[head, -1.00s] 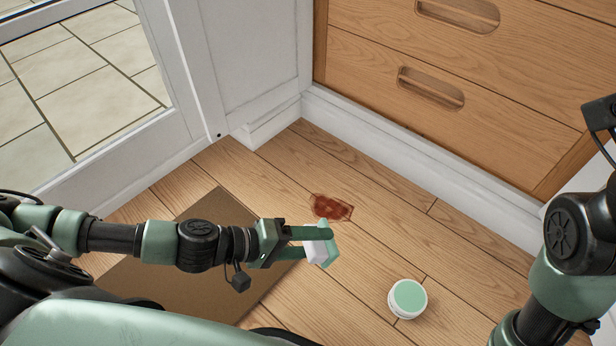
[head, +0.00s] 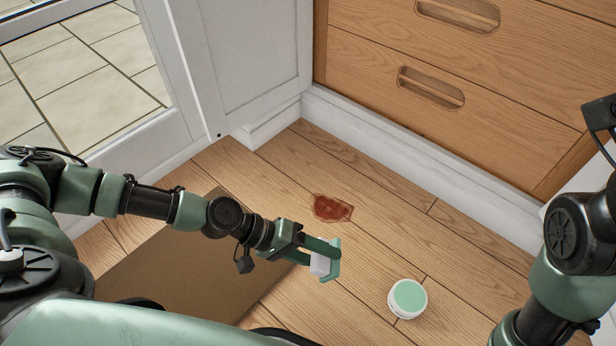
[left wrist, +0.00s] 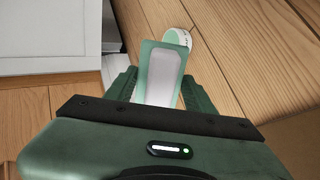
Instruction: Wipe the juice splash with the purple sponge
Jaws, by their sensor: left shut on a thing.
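The juice splash (head: 332,208) is a red-brown patch on the wooden floor, near the white baseboard. My left gripper (head: 318,260) is shut on the sponge (head: 320,265), which looks pale lilac with a green face or rim. In the left wrist view the sponge (left wrist: 163,75) sticks out between the fingers (left wrist: 158,88). The sponge is below the splash in the head view, apart from it in the picture; its height above the floor is hard to tell. Of my right arm only links show at the right edge; its gripper is out of view.
A round white tub with a mint-green lid (head: 407,298) stands right of the left gripper; it also shows in the left wrist view (left wrist: 178,38). A brown mat (head: 180,270) lies under my left arm. Wooden drawers (head: 450,90) and a white door frame (head: 255,70) bound the floor.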

